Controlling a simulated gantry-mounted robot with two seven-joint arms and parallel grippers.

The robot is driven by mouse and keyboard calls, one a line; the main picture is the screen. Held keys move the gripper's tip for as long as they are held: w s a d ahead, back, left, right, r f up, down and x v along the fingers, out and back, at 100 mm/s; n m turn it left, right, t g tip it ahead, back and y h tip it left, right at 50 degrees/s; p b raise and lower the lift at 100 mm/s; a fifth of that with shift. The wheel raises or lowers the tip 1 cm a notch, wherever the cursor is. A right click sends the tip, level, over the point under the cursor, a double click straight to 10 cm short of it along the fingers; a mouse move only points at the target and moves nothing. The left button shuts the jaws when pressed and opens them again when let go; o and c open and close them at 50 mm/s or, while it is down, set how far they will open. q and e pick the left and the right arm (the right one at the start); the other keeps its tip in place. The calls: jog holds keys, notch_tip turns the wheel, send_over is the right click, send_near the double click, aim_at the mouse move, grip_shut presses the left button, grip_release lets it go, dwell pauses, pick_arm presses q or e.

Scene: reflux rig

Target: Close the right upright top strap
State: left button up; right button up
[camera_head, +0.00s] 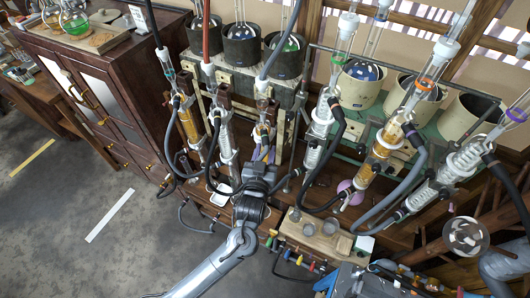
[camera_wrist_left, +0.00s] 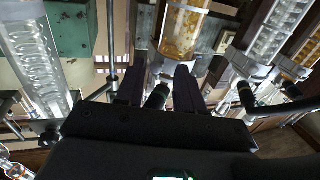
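My left gripper (camera_head: 263,154) reaches up from below in the head view, its dark purple fingers in front of the third glass column (camera_head: 262,112) from the left. In the left wrist view its two fingers (camera_wrist_left: 158,88) stand apart. A dark hose end (camera_wrist_left: 157,97) shows in the gap, and I cannot tell its depth. A glass column with amber contents (camera_wrist_left: 184,30) rises just beyond the fingertips. A brown upright (camera_head: 224,95) stands left of the third column. The top strap is too small or hidden to make out, and I cannot tell whether it is open.
More glass columns with dark hoses stand close by, including an amber one (camera_head: 385,145) to the right. A wooden tray with small cups (camera_head: 310,229) lies below right of the gripper. A wooden cabinet (camera_head: 110,80) stands left. Open floor (camera_head: 75,190) lies front left.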

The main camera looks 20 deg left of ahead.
pick_arm(q)
jog(key=shift+s, duration=0.1)
jog(key=s+d+b, duration=0.1)
jog(key=s, duration=0.9)
jog(key=shift+s+d, duration=0.3)
jog(key=shift+d, duration=0.1)
jog(key=s+a+f+g+h, duration=0.1)
jog(key=s+a+f+g, duration=0.3)
jog(key=s+a+f, duration=0.25)
jog(key=s+f+m+g+h, duration=0.2)
jog(key=s+f+m+g, duration=0.2)
jog(key=s+g, duration=0.9)
jog(key=s+r+t+p, duration=0.2)
jog(key=s+r+p, duration=0.1)
jog(key=r+p, duration=1.2)
jog(key=shift+d+r+t+p, duration=0.2)
jog(key=shift+r+t+p, duration=0.2)
jog(key=shift+p, duration=0.1)
